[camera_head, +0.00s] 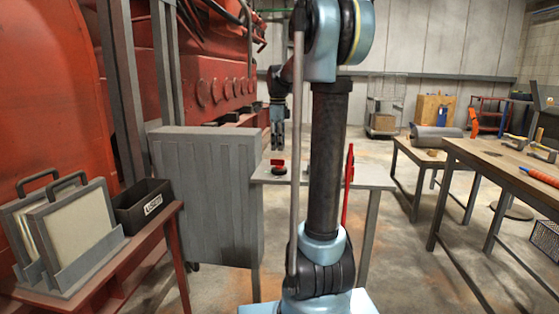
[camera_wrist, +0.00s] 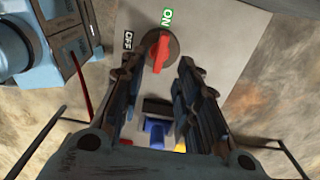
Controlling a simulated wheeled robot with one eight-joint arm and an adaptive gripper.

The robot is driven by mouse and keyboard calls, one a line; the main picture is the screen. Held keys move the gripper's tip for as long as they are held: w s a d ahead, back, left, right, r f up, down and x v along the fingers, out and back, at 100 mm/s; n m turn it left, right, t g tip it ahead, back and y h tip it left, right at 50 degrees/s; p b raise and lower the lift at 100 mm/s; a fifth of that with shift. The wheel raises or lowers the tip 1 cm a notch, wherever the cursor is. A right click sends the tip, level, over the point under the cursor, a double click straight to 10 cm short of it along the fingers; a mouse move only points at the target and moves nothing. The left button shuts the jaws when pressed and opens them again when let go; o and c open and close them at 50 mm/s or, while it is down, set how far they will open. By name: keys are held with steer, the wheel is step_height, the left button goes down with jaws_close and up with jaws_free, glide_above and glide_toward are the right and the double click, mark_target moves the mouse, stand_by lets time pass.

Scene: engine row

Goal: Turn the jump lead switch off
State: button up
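The jump lead switch has a red handle (camera_wrist: 160,50) on a dark round base, set on a grey panel (camera_wrist: 215,25). A green ON label (camera_wrist: 167,17) lies beyond the handle and a black OFF label (camera_wrist: 128,40) to its left. The handle lies roughly along the line towards ON, not towards OFF. My gripper (camera_wrist: 161,65) is open, with one finger on each side of the handle; I see no clear contact. In the head view, the red switch (camera_head: 278,168) is on a grey table top, with my gripper (camera_head: 277,148) pointing down above it.
A grey ribbed cabinet (camera_head: 205,195) stands left of the switch table. A red bench (camera_head: 130,245) with folders and a black bin (camera_head: 143,206) is nearer on the left. Wooden workbenches (camera_head: 490,165) stand right. Blue and yellow parts (camera_wrist: 155,132) show below the fingers.

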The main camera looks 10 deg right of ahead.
mark_target(277, 164)
step_height(277, 164, down, 6)
steer(key=shift+f, duration=0.25)
